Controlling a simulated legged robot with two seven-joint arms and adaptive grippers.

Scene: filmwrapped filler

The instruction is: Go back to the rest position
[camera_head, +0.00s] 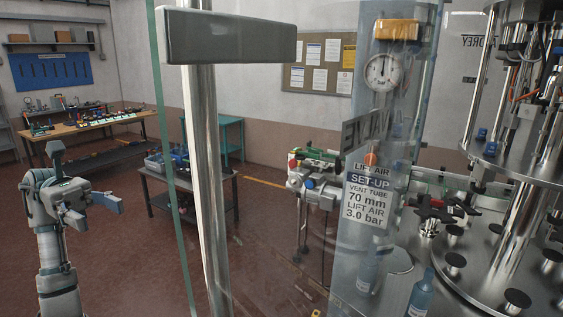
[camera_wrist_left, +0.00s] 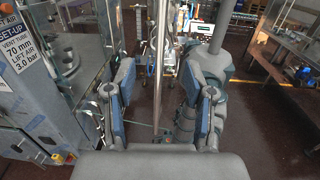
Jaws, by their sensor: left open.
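My left gripper (camera_head: 98,212) is at the lower left of the head view, raised in the air at the end of my grey arm. In the left wrist view the gripper (camera_wrist_left: 160,95) shows its two blue-padded fingers wide apart with nothing held between them. A metal pole shows beyond the gap there. My right gripper does not show clearly in either view.
A clear panel with a steel post (camera_head: 203,180) and grey handle bar (camera_head: 228,38) stands close in front. The filling machine (camera_head: 510,170), with a blue bottle (camera_head: 421,292), is at right. A dark cart (camera_head: 187,190) and a wooden workbench (camera_head: 90,122) stand behind. Floor at left looks clear.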

